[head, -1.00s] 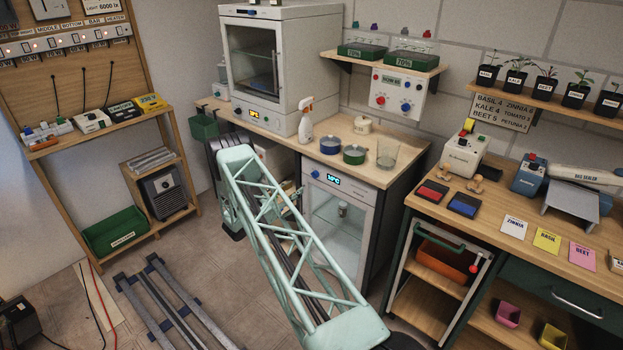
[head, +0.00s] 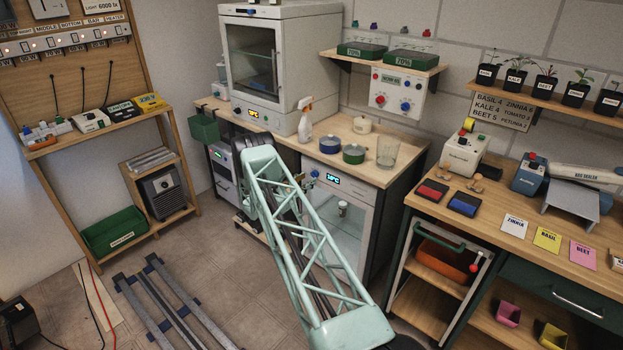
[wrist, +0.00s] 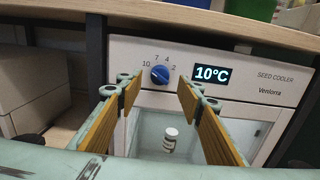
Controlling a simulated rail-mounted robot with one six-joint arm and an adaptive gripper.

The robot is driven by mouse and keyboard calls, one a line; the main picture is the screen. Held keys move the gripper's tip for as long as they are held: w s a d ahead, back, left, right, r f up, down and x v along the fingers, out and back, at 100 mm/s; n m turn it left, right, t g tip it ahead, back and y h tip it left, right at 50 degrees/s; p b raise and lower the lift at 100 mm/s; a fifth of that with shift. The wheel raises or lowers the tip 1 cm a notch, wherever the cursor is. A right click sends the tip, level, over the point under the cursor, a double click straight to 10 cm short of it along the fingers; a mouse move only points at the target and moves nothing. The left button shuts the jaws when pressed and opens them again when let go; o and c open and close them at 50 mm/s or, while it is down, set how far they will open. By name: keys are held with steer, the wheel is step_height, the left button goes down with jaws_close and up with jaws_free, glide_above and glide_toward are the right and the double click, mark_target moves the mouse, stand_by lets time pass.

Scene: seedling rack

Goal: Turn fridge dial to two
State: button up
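The fridge is the white seed cooler (wrist: 246,118) under the counter; it also shows in the head view (head: 352,200). Its blue dial (wrist: 160,75) is on the front panel, with 10, 7, 4 and 2 printed in an arc above it. The display (wrist: 212,74) right of the dial reads 10°C. I cannot clearly tell where the dial's pointer stands. My gripper (wrist: 159,84) is open, its two tan-padded fingers reaching toward the panel with the dial between them in the picture. No contact with the dial shows.
The wooden counter edge (wrist: 215,27) runs just above the panel. A dark post (wrist: 96,60) stands left of the cooler. A small vial (wrist: 170,140) shows behind the cooler's glass door. The floor in front of the cooler is mostly clear.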

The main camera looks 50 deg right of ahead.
mark_target(314, 175)
steer(key=shift+s+d, duration=0.2)
steer(key=shift+d, duration=1.85)
steer(key=shift+c, duration=0.2)
steer(key=c, duration=0.8)
